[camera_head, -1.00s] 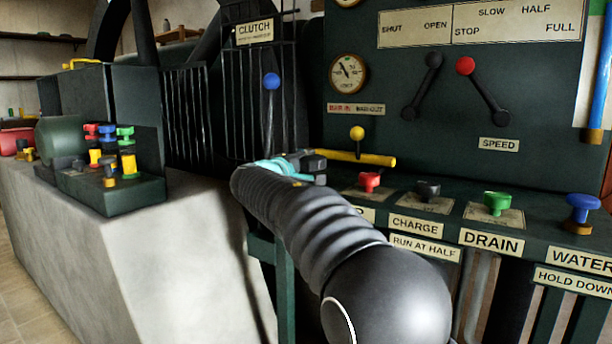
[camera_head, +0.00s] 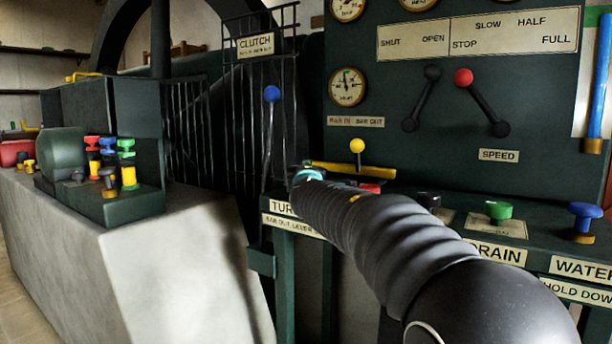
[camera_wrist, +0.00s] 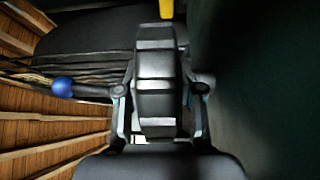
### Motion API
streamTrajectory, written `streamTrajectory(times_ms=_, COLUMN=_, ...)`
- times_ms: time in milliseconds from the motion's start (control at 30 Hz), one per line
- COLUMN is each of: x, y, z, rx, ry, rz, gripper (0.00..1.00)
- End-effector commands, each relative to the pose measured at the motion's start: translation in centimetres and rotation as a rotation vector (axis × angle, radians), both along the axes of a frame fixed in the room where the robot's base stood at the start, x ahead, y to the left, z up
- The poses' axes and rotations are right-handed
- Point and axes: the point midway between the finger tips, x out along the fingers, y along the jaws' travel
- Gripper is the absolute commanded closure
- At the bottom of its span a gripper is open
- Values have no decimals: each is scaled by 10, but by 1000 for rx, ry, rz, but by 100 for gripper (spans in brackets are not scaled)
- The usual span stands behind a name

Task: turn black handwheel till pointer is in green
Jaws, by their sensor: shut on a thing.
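My gripper (camera_head: 308,176) reaches the left end of the control bench, left of the yellow bar (camera_head: 385,172); my arm hides much of it in the head view. In the wrist view my gripper (camera_wrist: 158,95) is shut, its fingers either side of a dark ribbed piece (camera_wrist: 157,85). I cannot tell for sure whether that is the black handwheel. A small black knob (camera_head: 428,199) stands on the bench, partly hidden by my arm and apart from my gripper.
A blue-knobbed clutch lever (camera_head: 271,94) stands left of my gripper. A yellow ball lever (camera_head: 357,146) is close behind. A red knob (camera_head: 370,188), a green knob (camera_head: 498,210) and a blue knob (camera_head: 584,216) line the bench. A concrete block (camera_head: 160,250) lies left.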

Motion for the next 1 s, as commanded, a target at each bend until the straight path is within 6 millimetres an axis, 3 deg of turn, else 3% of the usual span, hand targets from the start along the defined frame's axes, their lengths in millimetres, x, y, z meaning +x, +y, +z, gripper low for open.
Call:
streamTrajectory(times_ms=533, x=0, y=1, z=-1, rx=0, ry=1, rz=15, gripper=98)
streamTrajectory(times_ms=567, x=0, y=1, z=-1, rx=0, ry=1, rz=15, gripper=58)
streamTrajectory(times_ms=600, x=0, y=1, z=-1, rx=0, ry=1, rz=15, gripper=52)
streamTrajectory(times_ms=1000, x=-5, y=0, z=1, rx=0, ry=0, rz=14, gripper=52)
